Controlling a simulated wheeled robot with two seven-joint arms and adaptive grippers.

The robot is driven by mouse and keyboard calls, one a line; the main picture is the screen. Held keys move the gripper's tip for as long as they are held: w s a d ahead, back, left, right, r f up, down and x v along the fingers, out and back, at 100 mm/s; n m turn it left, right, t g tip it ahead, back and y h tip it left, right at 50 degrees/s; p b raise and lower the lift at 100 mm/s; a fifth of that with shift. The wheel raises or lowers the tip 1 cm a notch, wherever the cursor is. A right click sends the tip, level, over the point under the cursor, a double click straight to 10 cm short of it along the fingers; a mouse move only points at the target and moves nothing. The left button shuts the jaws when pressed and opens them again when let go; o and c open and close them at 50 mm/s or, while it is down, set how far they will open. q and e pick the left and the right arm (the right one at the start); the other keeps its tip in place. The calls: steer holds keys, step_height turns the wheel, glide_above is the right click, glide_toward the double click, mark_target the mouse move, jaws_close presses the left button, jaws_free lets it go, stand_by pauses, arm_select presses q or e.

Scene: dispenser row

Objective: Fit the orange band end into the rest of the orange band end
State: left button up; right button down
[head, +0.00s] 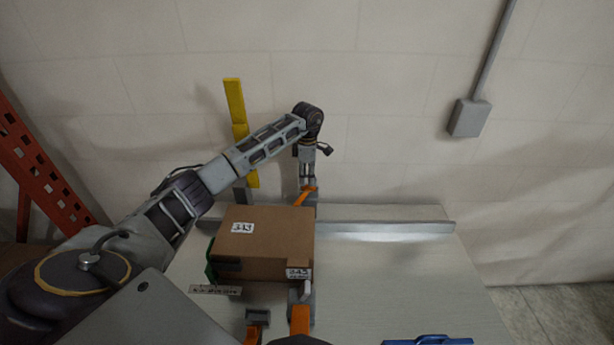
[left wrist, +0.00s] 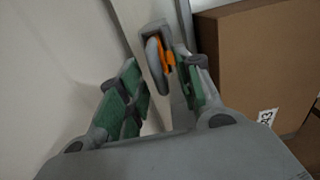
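An orange band end (head: 305,194) shows behind the cardboard box, just below my left gripper (head: 308,183). In the left wrist view the orange piece (left wrist: 168,62) lies against a grey rounded holder (left wrist: 154,60), which may be its rest; I cannot tell how fully it is seated. My left gripper's green-padded fingers (left wrist: 165,88) are apart, with the orange piece beyond and between their tips. I see nothing held between the pads. Another orange strip (head: 300,320) shows in front of the box, by a grey bracket. My right gripper is in neither view.
A cardboard box (head: 265,240) stands on the white table (head: 380,285), close beside the left gripper. A metal rail (head: 385,228) runs along the back. A yellow upright (head: 235,110) stands behind my arm. A blue object (head: 430,340) lies at the front.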

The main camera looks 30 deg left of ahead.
arm_select(q)
step_height(320, 180, up, 12)
stand_by(0.8)
steer(key=shift+f, duration=0.15)
stand_by(1.0)
